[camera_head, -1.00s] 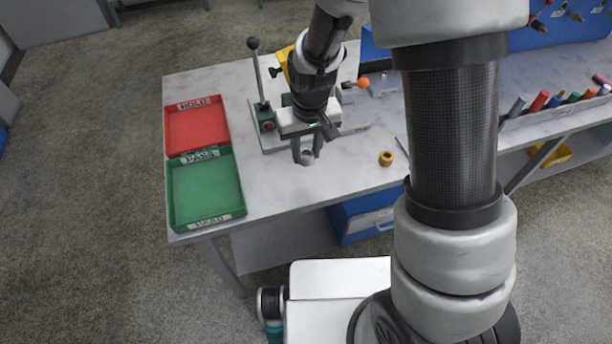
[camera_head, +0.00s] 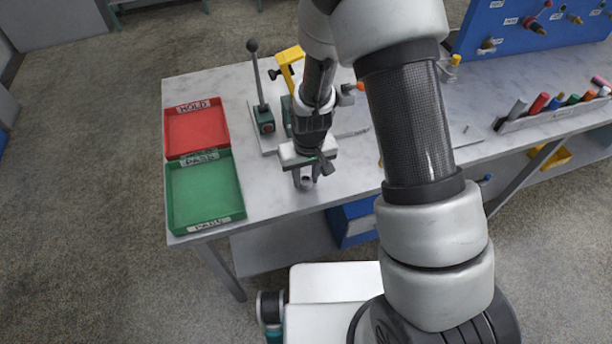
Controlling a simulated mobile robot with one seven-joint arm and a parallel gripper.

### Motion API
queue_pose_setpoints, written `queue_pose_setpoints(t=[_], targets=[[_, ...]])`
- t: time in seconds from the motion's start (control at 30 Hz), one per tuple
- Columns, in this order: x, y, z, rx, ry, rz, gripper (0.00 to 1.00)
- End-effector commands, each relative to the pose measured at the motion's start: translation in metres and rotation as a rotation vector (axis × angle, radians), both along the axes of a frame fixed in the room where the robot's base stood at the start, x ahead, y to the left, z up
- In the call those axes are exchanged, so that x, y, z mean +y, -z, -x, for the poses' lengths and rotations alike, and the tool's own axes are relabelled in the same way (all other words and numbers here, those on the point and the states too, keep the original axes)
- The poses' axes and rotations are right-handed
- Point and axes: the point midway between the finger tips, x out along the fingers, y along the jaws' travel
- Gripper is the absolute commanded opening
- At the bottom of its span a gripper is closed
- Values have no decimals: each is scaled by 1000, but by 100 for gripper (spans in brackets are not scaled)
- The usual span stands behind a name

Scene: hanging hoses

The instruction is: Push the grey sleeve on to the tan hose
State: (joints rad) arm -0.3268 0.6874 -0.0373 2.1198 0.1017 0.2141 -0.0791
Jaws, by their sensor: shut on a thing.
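My gripper (camera_head: 306,182) points down over the front left part of the table, close to the front edge. It is shut on a small grey ring-shaped piece (camera_head: 307,184), which looks like the grey sleeve; the fingers hide part of it. A blue board (camera_head: 505,30) at the top right carries several short fittings with labels. I cannot tell which of them, if any, is the tan hose. My arm is between the gripper and that board in the picture.
A red tray (camera_head: 196,128) and a green tray (camera_head: 205,190) lie at the table's left end. A lever press (camera_head: 264,118) stands behind my gripper. A rack (camera_head: 560,118) of coloured cylinders is at the right. The grey table (camera_head: 265,200) is clear beside the trays.

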Motion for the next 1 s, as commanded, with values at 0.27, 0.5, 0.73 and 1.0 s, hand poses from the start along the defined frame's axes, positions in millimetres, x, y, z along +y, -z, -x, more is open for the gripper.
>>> queue_pose_setpoints(t=[0.27,0.5,0.73,1.0], targets=[[0,0,0,1,0,0,48],[0,0,0,1,0,0,48],[-1,-17,1,-4,0,-1,48],[1,-80,19,-7,0,-2,48]])
